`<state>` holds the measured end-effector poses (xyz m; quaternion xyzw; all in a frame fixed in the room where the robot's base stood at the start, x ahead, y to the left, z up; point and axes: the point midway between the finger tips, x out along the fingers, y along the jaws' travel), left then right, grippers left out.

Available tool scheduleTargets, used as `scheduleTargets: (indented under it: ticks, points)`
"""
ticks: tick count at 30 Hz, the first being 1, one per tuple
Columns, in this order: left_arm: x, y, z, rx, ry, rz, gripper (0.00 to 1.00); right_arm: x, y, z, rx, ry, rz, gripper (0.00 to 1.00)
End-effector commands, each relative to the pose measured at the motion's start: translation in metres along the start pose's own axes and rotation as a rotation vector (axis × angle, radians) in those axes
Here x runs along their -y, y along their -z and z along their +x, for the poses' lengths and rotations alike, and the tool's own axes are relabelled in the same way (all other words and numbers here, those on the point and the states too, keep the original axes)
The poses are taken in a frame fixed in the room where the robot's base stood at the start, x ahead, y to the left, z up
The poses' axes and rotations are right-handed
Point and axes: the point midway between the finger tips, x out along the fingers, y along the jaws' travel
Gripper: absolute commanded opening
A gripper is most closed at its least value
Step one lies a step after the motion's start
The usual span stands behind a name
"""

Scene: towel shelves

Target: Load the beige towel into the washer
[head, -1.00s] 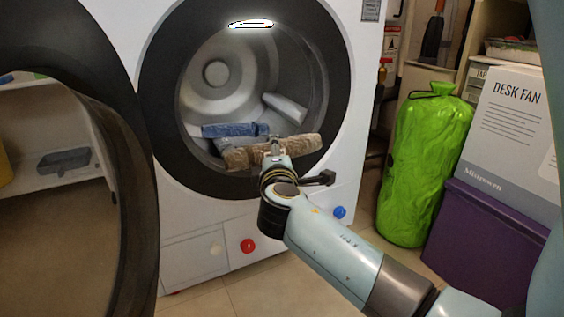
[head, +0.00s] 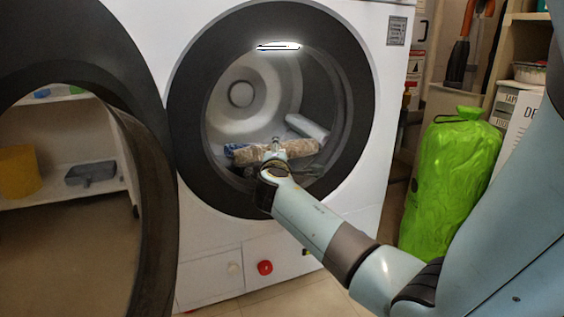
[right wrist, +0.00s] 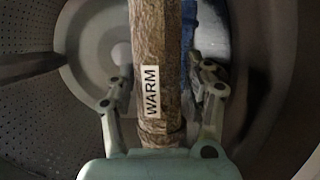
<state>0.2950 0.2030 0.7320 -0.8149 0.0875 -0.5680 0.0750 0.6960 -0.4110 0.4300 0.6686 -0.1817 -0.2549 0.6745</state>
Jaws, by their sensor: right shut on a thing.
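The beige towel (head: 302,147) is a brown-beige roll lying crosswise inside the drum opening of the white washer (head: 215,235). In the right wrist view the towel (right wrist: 150,35) carries a white "WARM" label. My right gripper (head: 275,150) is shut on the towel. In the right wrist view the two fingers of my right gripper (right wrist: 163,95) flank the roll, and the perforated drum wall surrounds them. The washer's round door (head: 150,200) stands open at the left. My left gripper is not in view.
A blue towel (head: 231,150) and a pale towel (head: 307,126) lie in the drum behind the beige one. The dark door ring (head: 190,100) surrounds the opening closely. A green bag (head: 455,185) stands right of the washer. Shelves show at the left.

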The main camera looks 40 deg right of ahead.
Motion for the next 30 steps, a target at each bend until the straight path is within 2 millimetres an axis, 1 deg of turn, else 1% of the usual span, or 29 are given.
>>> scheduleTargets:
  ticks: [3, 21, 30]
  points:
    - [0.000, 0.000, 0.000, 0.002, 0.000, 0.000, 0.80, -0.005, 0.006, 0.015, 0.001, -0.005, 0.000, 0.00]
    - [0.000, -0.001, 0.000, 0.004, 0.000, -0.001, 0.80, -0.012, 0.035, 0.084, 0.001, -0.004, 0.001, 0.00]
    - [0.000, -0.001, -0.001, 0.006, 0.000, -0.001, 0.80, -0.015, 0.047, 0.113, 0.001, -0.004, 0.000, 0.00]
